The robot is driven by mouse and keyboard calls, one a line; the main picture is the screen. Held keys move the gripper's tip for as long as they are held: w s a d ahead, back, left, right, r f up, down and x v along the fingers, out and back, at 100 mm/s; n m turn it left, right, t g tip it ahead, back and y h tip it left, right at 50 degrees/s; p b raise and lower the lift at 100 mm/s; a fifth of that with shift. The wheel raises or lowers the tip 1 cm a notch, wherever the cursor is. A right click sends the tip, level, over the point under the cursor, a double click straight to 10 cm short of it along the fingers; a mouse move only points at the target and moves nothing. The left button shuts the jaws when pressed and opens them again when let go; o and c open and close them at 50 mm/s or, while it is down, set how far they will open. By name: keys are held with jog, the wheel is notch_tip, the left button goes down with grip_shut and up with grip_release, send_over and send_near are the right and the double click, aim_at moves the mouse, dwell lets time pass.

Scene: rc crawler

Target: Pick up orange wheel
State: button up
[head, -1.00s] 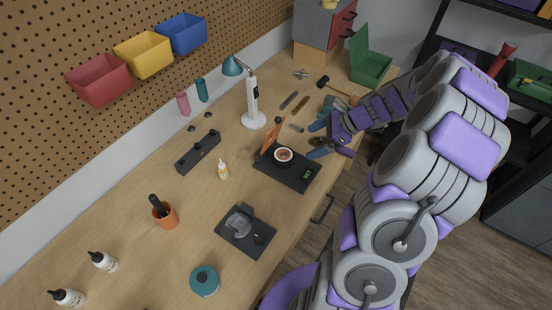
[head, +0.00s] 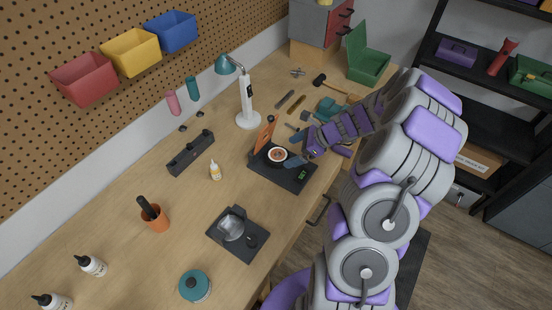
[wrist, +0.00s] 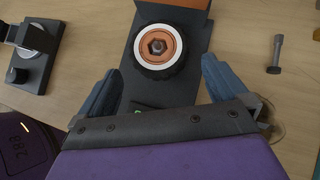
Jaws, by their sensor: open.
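The orange wheel (wrist: 158,46) has a black tyre, a white ring and a hex nut at its centre. It lies flat on a dark base plate (wrist: 185,85) in the wrist view. In the head view the wheel (head: 277,155) sits on the same black stand, below an upright orange panel (head: 265,134). My gripper (wrist: 158,78) is open, its two blue-grey fingers apart on either side of the plate. The wheel lies just beyond the fingertips, between their lines, and nothing is held. In the head view my gripper (head: 297,150) is beside the wheel, to its right.
A second dark stand (head: 238,234) with a grey part is nearer on the bench. A bolt (wrist: 276,54) lies right of the plate. A white lamp (head: 246,105) stands behind the wheel's stand. Tools and a green box (head: 369,67) lie farther back.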

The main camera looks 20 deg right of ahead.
aim_at(280, 155)
jog(key=shift+w+d+f+b, duration=0.15)
jog(key=shift+w+d+f, duration=0.05)
jog(key=shift+f, duration=0.15)
jog(key=shift+w+d+f+b, duration=0.15)
jog(key=shift+d+f, duration=0.05)
jog(key=shift+f, duration=0.15)
jog(key=shift+w+a+f+b, duration=0.3)
jog(key=shift+w+a+f, duration=0.1)
jog(key=shift+a, duration=0.25)
jog(key=a, duration=0.1)
jog(key=a+f, duration=0.1)
jog(key=a, duration=0.1)
jog(key=w+a, duration=0.1)
jog(key=shift+a+f, duration=0.15)
jog(key=shift+a, duration=0.1)
jog(key=shift+s+d, duration=0.2)
jog(key=shift+d, duration=1.05)
jog(key=c, duration=0.5)
jog(key=shift+a, duration=0.35)
jog(key=c, duration=0.3)
